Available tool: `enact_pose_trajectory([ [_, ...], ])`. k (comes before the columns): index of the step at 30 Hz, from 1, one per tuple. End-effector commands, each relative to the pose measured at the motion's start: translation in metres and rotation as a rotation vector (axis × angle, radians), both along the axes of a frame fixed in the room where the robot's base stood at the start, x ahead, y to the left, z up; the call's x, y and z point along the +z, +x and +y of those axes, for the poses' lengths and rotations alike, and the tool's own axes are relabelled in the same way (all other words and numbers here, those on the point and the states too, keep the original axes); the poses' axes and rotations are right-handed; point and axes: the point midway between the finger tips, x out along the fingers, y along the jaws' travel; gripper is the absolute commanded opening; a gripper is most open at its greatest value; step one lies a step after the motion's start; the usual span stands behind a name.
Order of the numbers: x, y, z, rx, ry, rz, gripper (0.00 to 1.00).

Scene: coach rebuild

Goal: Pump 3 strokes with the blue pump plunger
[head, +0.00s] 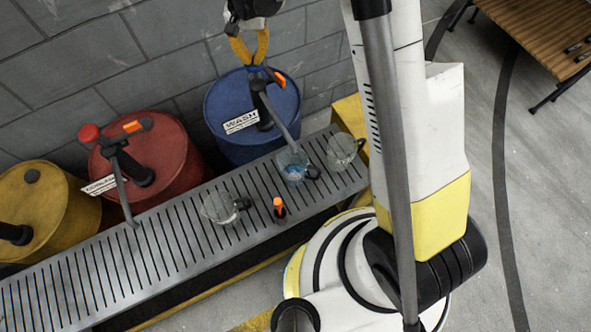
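The blue drum (226,98) stands against the wall with a white label reading WASH. Its dark pump (259,86) rises from the drum lid, with an orange tab and a grey spout slanting down right over the grate. The clear jug (291,163) below the spout end holds a little blue liquid. My gripper (249,62) points down at the pump top, its yellow fingers curving inward close to it. No separate plunger knob shows, and I cannot tell whether the fingers touch or hold it.
A red drum (176,150) and a yellow drum (62,199) stand left, each with a pump. The slotted grate (110,262) runs in front, bearing two more clear jugs (219,208) (340,150) and an orange-tipped item (279,206). A wooden bench (535,30) stands far right.

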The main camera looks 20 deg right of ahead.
Motion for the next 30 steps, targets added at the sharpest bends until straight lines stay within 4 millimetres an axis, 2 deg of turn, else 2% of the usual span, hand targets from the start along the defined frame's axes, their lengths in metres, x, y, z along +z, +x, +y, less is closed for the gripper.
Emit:
enact_pose_trajectory([
  [21,-0.027,0.000,0.000,0.000,0.000,0.000,0.00],
  [30,-0.027,0.000,0.000,0.000,0.000,0.001,0.00],
])
